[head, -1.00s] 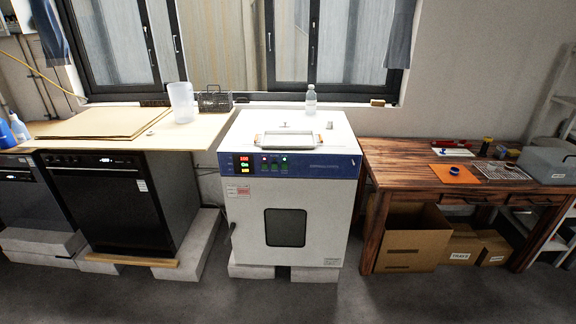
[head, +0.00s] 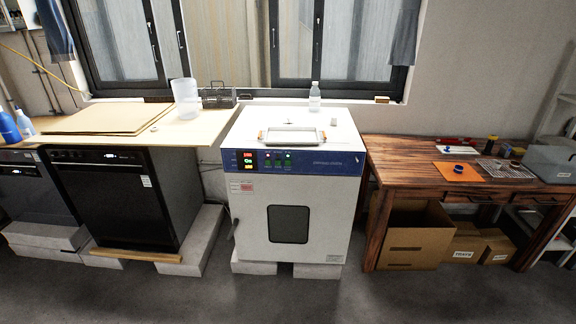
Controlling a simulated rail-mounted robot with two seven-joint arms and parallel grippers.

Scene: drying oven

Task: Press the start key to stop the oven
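The white drying oven (head: 336,225) stands in the middle of the head view, on pale blocks, with its windowed door shut. A blue control panel (head: 335,162) runs along its upper front. At the panel's left a small display (head: 248,158) shows lit red and green digits. To its right are small keys with indicator lights (head: 278,159), some lit; they are too small to tell which is the start key. A white tray with handles (head: 291,136) lies on top of the oven. Neither of my grippers is in view.
A clear bottle (head: 315,96) stands at the oven top's back edge. The left counter (head: 190,133) holds a plastic jug (head: 186,98) and cardboard. A wooden table (head: 405,160) with several items stands at the right. The floor in front (head: 300,300) is clear.

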